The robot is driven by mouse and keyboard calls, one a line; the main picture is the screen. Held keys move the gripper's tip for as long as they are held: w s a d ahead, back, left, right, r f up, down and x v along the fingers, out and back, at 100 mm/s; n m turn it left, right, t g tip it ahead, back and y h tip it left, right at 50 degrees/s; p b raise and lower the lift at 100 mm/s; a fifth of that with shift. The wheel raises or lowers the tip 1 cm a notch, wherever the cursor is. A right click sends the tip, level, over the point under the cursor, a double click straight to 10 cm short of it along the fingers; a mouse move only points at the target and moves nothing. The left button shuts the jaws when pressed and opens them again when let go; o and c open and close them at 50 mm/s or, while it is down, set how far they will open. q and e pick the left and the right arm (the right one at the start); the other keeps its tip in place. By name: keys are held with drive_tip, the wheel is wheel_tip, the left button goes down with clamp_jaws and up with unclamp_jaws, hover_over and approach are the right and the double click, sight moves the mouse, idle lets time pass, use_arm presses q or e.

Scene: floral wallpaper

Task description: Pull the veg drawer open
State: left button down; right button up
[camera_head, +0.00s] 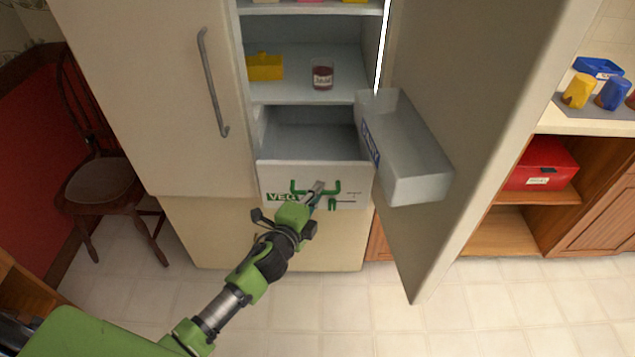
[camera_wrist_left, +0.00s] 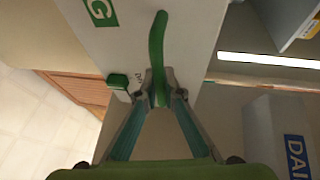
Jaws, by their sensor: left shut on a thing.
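The veg drawer (camera_head: 268,172) is a pale drawer with a green VEG label, low inside the open fridge. Its front stands out and its empty inside shows from above. A green handle (camera_head: 335,187) is on its front; it also shows in the left wrist view as a green bar (camera_wrist_left: 157,50). My left gripper (camera_head: 315,192) is at the drawer front, its fingers (camera_wrist_left: 159,90) closed around the handle. The gripper hides part of the handle and the front. My right gripper is not in view.
The open fridge door (camera_head: 480,110) stands to the right, with a dairy bin (camera_head: 420,165) on its inner side close to the drawer. A jam jar (camera_head: 322,76) and a yellow box (camera_head: 265,67) are on the shelf above. A chair (camera_head: 100,185) stands left. The floor in front is clear.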

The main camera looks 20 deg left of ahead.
use_arm(q)
drive_tip(key=shift+s+d, duration=0.15)
drive_tip(key=shift+s, duration=0.4)
drive_tip(key=c, duration=2.2)
unclamp_jaws()
drive_tip(key=shift+o, duration=0.2)
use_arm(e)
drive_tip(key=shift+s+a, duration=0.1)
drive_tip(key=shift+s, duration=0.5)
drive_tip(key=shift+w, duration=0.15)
use_arm(q)
drive_tip(key=v, duration=1.2)
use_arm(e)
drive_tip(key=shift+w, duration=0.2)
use_arm(q)
drive_tip(key=shift+f, duration=0.1)
